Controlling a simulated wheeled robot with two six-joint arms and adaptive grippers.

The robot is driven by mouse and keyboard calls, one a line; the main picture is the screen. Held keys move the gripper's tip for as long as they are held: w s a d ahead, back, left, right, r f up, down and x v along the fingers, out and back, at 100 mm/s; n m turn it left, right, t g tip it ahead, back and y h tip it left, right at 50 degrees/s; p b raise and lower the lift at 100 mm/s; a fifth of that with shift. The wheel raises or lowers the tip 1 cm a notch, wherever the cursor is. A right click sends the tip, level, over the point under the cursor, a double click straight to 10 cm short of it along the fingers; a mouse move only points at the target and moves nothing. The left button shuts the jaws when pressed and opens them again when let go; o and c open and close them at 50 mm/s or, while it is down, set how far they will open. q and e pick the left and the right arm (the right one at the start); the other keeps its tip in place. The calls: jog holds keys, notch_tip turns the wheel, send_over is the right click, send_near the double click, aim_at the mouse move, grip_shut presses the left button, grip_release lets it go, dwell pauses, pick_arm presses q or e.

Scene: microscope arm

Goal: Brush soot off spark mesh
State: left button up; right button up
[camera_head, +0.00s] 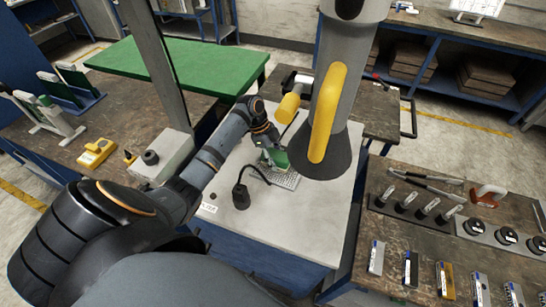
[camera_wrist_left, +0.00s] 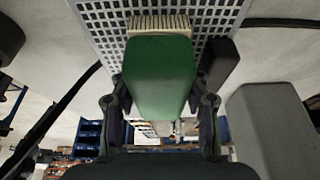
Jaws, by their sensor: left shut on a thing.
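My left gripper (camera_head: 270,142) is over the pale worktop and shut on a green brush (camera_head: 279,158). In the left wrist view the green block of the brush (camera_wrist_left: 160,75) sits between the two fingers of my left gripper (camera_wrist_left: 160,112). Its pale bristles (camera_wrist_left: 158,23) lie over the spark mesh (camera_wrist_left: 100,25); whether they touch it I cannot tell. The metal mesh (camera_head: 289,181) lies on the worktop, partly hidden by the brush and gripper. I cannot make out soot on it. My right gripper is not in view.
A black gooseneck stand (camera_head: 241,195) is near the mesh. The worktop's front right (camera_head: 300,225) is clear. A tool bench (camera_head: 420,235) stands at right.

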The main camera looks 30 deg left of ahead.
aim_at(283, 157)
pick_arm(q)
jog(key=shift+w+d, duration=0.1)
jog(key=shift+d, duration=0.55)
jog(key=shift+w+d, duration=0.2)
jog(key=shift+d, duration=1.05)
jog(key=shift+a, duration=0.1)
jog(key=shift+s+a+p, duration=0.25)
jog(key=shift+a+p, duration=0.15)
jog(key=shift+a, duration=0.85)
